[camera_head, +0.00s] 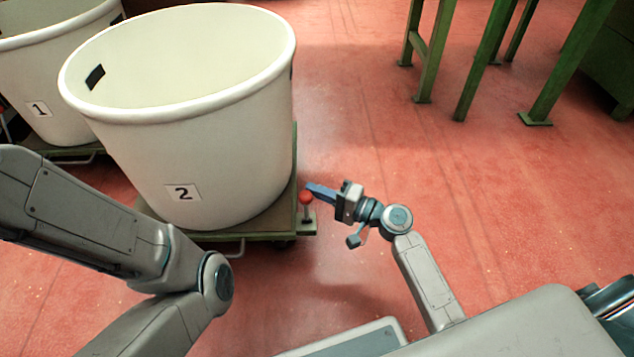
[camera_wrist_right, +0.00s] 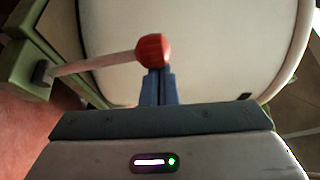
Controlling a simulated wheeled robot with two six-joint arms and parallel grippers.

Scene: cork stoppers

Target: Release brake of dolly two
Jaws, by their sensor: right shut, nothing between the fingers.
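A large cream tub labelled 2 (camera_head: 190,110) stands on a green dolly (camera_head: 265,234). A brake lever with a red knob (camera_head: 306,197) rises from the dolly's front right corner. My right gripper (camera_head: 312,188) is shut and empty, its blue fingertips right at the red knob. In the right wrist view the red knob (camera_wrist_right: 153,50) is just beyond the tips of the shut blue fingers (camera_wrist_right: 158,86), and its pale rod runs left to a green bracket (camera_wrist_right: 30,76). I cannot tell whether the fingers touch the knob. My left arm crosses the lower left; its gripper is out of view.
A tub labelled 1 (camera_head: 45,85) stands on another dolly at the upper left. Green table legs (camera_head: 480,70) stand at the upper right. The red floor (camera_head: 380,120) right of the dolly is clear.

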